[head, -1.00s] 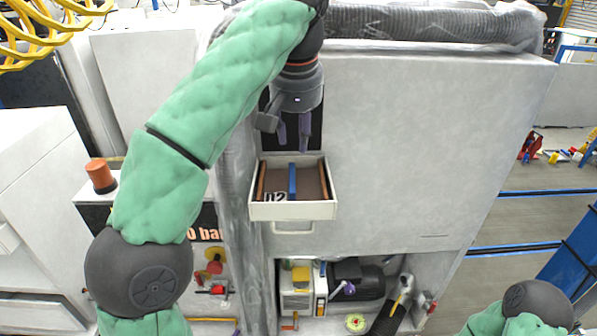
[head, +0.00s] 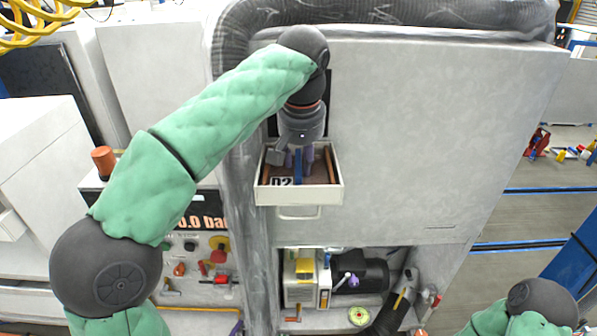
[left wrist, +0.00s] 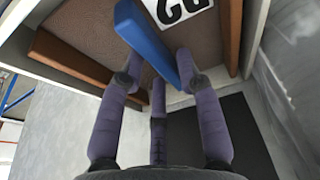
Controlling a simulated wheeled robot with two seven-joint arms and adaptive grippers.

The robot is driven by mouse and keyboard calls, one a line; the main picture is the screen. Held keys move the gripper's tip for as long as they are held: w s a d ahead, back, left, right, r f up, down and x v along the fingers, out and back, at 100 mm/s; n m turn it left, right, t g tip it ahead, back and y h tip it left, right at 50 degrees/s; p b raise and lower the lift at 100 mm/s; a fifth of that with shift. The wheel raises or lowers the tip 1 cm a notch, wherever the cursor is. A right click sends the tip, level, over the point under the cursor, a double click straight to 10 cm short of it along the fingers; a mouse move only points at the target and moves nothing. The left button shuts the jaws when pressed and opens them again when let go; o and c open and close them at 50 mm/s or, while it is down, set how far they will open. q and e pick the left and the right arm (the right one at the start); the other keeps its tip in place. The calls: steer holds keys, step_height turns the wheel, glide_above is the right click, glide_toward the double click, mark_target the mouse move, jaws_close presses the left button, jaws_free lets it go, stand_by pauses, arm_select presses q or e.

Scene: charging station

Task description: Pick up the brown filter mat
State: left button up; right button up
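An open white drawer (head: 310,194) holds two brown slabs, one along each side, and a blue slab (head: 297,170) between them. One brown slab (head: 332,165) shows at the drawer's right side in the head view. In the left wrist view, a brown slab (left wrist: 70,62) lies at left, another (left wrist: 229,30) at upper right, and the blue slab (left wrist: 148,38) in the middle. My left gripper (head: 298,160) reaches down into the drawer. Its purple fingers (left wrist: 157,80) are spread around the near end of the blue slab, apart from both brown slabs. My right gripper is out of view.
The drawer's walls are close to the fingers. Below is an open compartment with a black motor-like unit (head: 362,275). A panel with red and yellow knobs (head: 218,245) is at left.

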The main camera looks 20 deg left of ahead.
arm_select(q)
steer(key=shift+s, duration=0.15)
steer(key=shift+c, duration=0.9)
jaws_close()
steer(key=shift+r, duration=0.1)
steer(key=shift+r, duration=0.8)
steer(key=s+r, duration=0.1)
steer(key=r, duration=0.1)
steer(key=s+r, duration=0.1)
steer(key=r, duration=0.1)
steer(key=s+r, duration=0.2)
steer(key=shift+d+r, duration=0.15)
steer(key=shift+r, duration=0.1)
steer(key=s+r, duration=0.4)
steer(key=s, duration=0.6)
steer(key=shift+r+p, duration=0.35)
steer(key=shift+p, duration=0.1)
